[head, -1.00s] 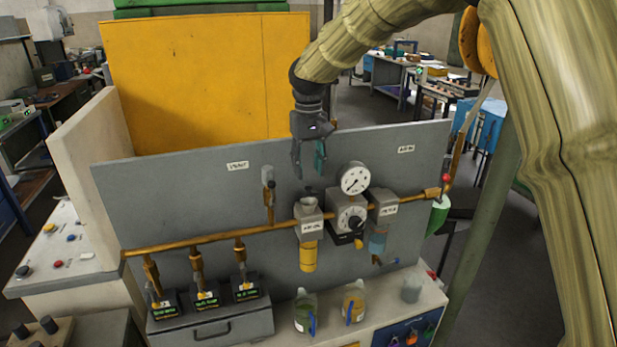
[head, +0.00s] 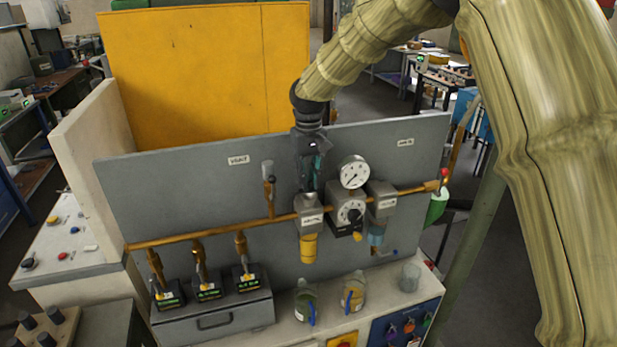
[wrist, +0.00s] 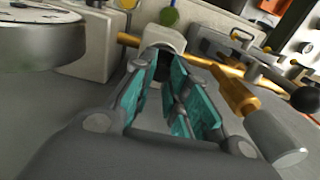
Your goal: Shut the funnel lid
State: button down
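A grey block with a white label (head: 311,216) sits on the copper pipe, with a yellow bowl under it. In the earlier head frame a small round grey opening shows on its top, likely the funnel; my gripper now hides much of it. In the wrist view a pale rounded piece (wrist: 163,38) with a dark hollow below it lies just beyond my fingertips. I cannot tell for certain whether it is the funnel or its lid. My gripper (head: 309,187) points down just above the block. Its teal pads (wrist: 162,80) stand apart with nothing visible between them. Contact cannot be told.
A round gauge (head: 354,172) stands close right of my gripper, above a regulator dial (head: 350,212). A copper valve with a grey handle (head: 268,180) rises to the left. The grey panel (head: 190,190) is close behind. Two jugs (head: 306,302) stand on the bench below.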

aim_at(310, 190)
jog(key=shift+f+b, duration=0.2)
jog(key=shift+b, duration=0.25)
jog(key=shift+s+f+t+b, duration=0.15)
jog(key=shift+t+b, duration=0.15)
jog(key=shift+b, duration=0.1)
jog(key=t+b, duration=0.1)
jog(key=b, duration=0.2)
jog(key=s+f+t+y+b, duration=0.1)
jog(key=t+b, duration=0.1)
jog(key=b, duration=0.1)
jog(key=t+b, duration=0.1)
jog(key=b, duration=0.2)
jog(key=shift+s+d+f+y, duration=0.15)
jog(key=shift+s+d+y, duration=0.15)
jog(key=shift+s+d, duration=0.05)
jog(key=shift+t, duration=0.3)
jog(key=c, duration=1.3)
grip_release()
jog(key=shift+s+f, duration=0.1)
jog(key=shift+c, duration=0.2)
